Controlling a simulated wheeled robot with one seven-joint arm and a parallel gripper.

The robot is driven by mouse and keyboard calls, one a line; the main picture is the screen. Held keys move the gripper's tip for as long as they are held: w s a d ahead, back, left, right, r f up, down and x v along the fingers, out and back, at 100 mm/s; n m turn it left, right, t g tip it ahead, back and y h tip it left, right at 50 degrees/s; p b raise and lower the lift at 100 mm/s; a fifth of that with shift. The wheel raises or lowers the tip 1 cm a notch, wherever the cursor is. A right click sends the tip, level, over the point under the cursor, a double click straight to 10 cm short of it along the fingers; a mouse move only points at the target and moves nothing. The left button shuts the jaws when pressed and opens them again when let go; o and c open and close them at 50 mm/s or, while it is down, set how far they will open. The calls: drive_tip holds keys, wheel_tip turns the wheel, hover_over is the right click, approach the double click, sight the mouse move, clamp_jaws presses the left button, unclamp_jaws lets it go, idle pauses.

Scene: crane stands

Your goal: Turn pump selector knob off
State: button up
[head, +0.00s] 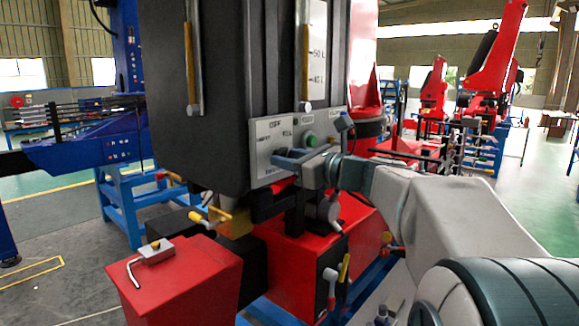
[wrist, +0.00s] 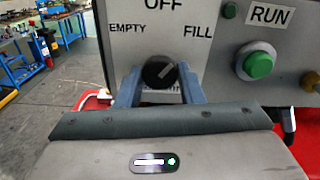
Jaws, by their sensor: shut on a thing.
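The pump selector knob (wrist: 159,71) is round and black, on a grey panel (wrist: 120,45) marked OFF at the top, EMPTY at the left and FILL at the right. A pale line on the knob's face runs slantwise, with its upper end toward the right, on the FILL side. My gripper (wrist: 158,76) has its two blue fingers on either side of the knob and is shut on it. A label below the knob is mostly hidden. In the head view my gripper (head: 293,158) reaches the panel (head: 267,139) from the right and hides the knob.
A green button (wrist: 258,64) beside the RUN label sits right of the knob. A large black tank (head: 225,90) rises behind the panel. A red block with a bent metal handle (head: 180,280) stands at the lower left. Grey floor is open at the far left.

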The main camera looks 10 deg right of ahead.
drive_tip(key=n+b, duration=0.7)
drive_tip(key=b, duration=0.1)
drive_tip(key=shift+f, duration=0.1)
idle(0.4)
drive_tip(key=o, duration=1)
drive_tip(key=shift+c, duration=0.2)
drive_tip(key=shift+d, duration=0.1)
drive_tip(key=b+v, duration=0.2)
drive_tip(key=v, duration=1.1)
drive_tip(key=shift+s+d, duration=0.25)
drive_tip(key=shift+s, duration=0.1)
